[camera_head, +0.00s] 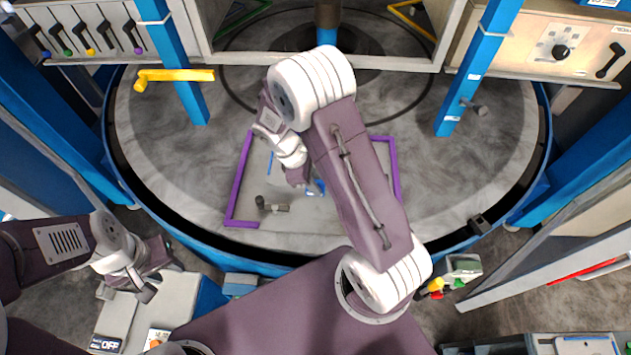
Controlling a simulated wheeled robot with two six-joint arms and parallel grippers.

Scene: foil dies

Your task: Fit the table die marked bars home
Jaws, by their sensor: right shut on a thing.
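A purple frame (236,185) lies on the round grey table (170,150), with a pale grey area inside it. Blue marks (270,162) show in that area; I cannot read them as bars for certain. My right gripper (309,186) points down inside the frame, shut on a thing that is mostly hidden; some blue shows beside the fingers. My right arm covers the frame's middle and most of its far side. I cannot tell whether the held thing is seated. My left gripper (130,289) is open and empty, low at the left, outside the table.
A small dark knob and grey cylinder (278,208) sit at the frame's near left. A yellow handle (175,76) is at the far left. Blue posts (470,75) stand around the table. A cabinet with several coloured-tip levers (90,35) is behind. The table's right side is mostly clear.

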